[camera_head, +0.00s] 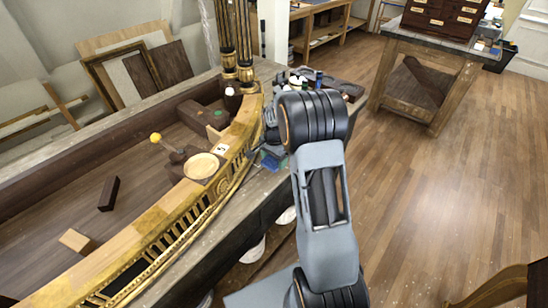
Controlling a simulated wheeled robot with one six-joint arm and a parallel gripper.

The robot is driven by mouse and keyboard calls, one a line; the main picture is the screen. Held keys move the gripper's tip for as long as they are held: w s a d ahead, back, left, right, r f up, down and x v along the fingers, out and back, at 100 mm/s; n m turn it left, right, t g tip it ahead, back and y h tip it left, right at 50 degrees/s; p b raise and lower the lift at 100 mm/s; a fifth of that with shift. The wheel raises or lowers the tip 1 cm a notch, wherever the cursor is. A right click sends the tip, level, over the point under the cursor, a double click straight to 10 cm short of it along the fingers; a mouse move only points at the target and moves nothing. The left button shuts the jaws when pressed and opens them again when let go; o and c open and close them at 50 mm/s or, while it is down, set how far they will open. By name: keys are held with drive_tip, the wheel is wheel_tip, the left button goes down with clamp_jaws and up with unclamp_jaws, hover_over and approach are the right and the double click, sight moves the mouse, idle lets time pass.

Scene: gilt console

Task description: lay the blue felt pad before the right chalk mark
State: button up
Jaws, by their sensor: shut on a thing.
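My arm rises from the bottom of the view, and its wrist bends down and left at the bench edge. My gripper (268,140) is small and partly hidden beside the dark wrist joint. It is shut on a small blue piece, which looks like the blue felt pad (268,159), close above the bench top beside the gilt console. Green and reddish bits show near the pad, and I cannot tell what they are. I cannot make out either chalk mark.
The gilt console rail (170,215) curves along the left. On its wooden surface are a yellow-knobbed tool (155,138), a round pale dish (201,166), a dark block (109,194) and a light block (76,241). Small jars (318,80) stand behind my wrist. Open floor lies right.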

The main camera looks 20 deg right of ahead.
sight(274, 160)
drive_tip(key=shift+f, duration=0.15)
drive_tip(key=o, duration=0.9)
wheel_tip(274, 160, up, 12)
drive_tip(key=b, duration=0.1)
drive_tip(key=s+a+r+n+t, duration=0.1)
drive_tip(key=s+a+r+n, duration=0.2)
drive_tip(key=s, duration=0.2)
drive_tip(key=s+a+r+n+t, duration=0.1)
drive_tip(key=s+a+r+n, duration=0.25)
drive_tip(key=s, duration=0.25)
drive_tip(key=s+a+f+n+t, duration=0.1)
drive_tip(key=s+a+n, duration=0.1)
drive_tip(key=s, duration=0.3)
drive_tip(key=s+a+f+n+t, duration=0.1)
drive_tip(key=s+a+f+n, duration=0.1)
drive_tip(key=s+n, duration=0.2)
drive_tip(key=shift+s+n, duration=0.35)
drive_tip(key=shift+s, duration=0.65)
drive_tip(key=shift+a, duration=0.1)
